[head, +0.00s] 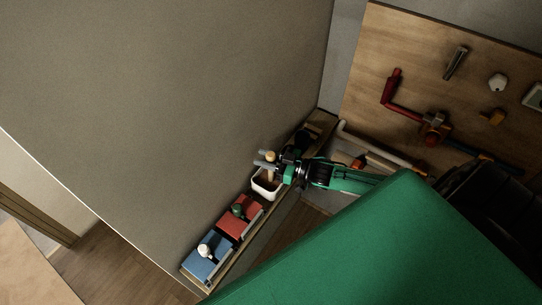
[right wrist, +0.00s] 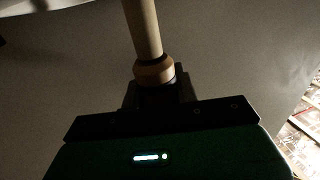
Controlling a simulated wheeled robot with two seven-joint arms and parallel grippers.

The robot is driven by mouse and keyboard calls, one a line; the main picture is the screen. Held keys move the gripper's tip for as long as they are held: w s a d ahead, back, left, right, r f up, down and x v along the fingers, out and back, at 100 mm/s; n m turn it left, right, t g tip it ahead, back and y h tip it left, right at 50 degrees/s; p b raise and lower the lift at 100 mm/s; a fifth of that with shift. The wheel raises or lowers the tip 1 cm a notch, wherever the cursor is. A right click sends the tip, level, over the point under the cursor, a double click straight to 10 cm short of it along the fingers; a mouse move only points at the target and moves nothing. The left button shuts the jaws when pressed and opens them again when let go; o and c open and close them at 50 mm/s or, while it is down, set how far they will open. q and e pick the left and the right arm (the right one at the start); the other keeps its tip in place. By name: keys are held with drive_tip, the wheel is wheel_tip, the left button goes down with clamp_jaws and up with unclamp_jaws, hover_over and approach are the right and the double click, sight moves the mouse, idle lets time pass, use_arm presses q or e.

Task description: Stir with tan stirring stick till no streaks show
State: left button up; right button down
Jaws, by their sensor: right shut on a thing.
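The tan stirring stick (head: 270,156) stands roughly upright at a small white container (head: 257,188) on a narrow ledge. Its lower end goes down toward the container's inside, which looks reddish brown; whether streaks show is too small to tell. My right gripper (head: 267,161) is shut on the stick just above the container. In the right wrist view the stick (right wrist: 143,28) shows large, with a thicker collar (right wrist: 154,71) close to the dark gripper body. My left gripper is not in view.
On the same ledge (head: 190,277) sit a red box (head: 232,226) with a green knob and a blue box (head: 207,266) with a white knob. A plain wall (head: 170,110) rises behind it. A wooden board (head: 400,60) with a red pipe (head: 390,90) and fittings is at right.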

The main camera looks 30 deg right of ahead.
wheel_tip(320, 180, up, 6)
drive_tip(key=p, duration=0.5)
drive_tip(key=shift+r, duration=0.1)
drive_tip(key=shift+w+r, duration=0.1)
drive_tip(key=shift+r, duration=1)
